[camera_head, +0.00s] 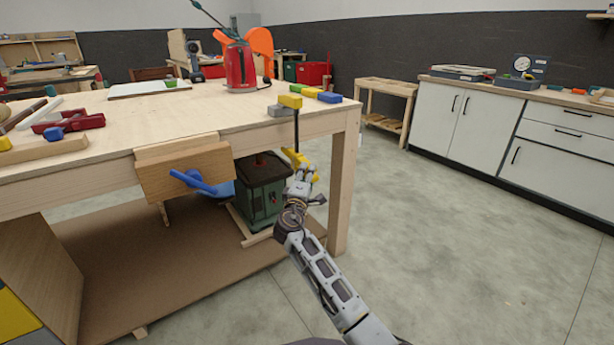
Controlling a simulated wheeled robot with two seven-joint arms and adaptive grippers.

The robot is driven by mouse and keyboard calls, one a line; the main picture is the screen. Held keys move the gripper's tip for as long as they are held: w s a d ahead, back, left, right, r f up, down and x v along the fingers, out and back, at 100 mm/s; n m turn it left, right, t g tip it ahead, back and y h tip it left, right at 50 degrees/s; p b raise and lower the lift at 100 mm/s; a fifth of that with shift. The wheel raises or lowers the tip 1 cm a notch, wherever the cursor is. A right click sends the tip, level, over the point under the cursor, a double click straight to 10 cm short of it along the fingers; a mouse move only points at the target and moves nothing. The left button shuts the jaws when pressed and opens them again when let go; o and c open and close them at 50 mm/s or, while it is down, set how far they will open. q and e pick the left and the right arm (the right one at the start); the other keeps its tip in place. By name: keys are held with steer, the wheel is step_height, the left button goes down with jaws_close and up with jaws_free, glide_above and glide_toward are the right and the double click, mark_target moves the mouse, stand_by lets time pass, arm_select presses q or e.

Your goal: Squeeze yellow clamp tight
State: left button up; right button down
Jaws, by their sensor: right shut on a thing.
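The yellow clamp (290,101) hangs at the right front corner of the wooden workbench (190,115). Its yellow head rests on the top, and its dark bar (296,132) runs down in front of the bench edge. Its lower yellow part (298,158) is below the bench top. My right gripper (302,174) is at this lower yellow part, shut on it, with the fingers partly hidden against it. Whether the lower jaw touches the underside of the bench is too small to tell. My left gripper is not in view.
A wooden vise with a blue handle (195,180) juts from the bench front. A green machine (262,190) stands under the bench, behind my right gripper. A bench leg (344,190) is close on the right. Open floor (460,230) lies further right, before white cabinets (470,120).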

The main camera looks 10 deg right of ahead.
steer(key=shift+s+a+r, duration=0.1)
steer(key=shift+s, duration=0.1)
steer(key=c, duration=0.8)
jaws_free()
steer(key=shift+o, duration=0.2)
steer(key=shift+r, duration=0.15)
steer(key=shift+r+p, duration=0.45)
steer(key=shift+w+f, duration=0.15)
steer(key=shift+w, duration=0.15)
steer(key=shift+w+d+b, duration=0.25)
steer(key=shift+w+b, duration=0.1)
steer(key=shift+b, duration=0.1)
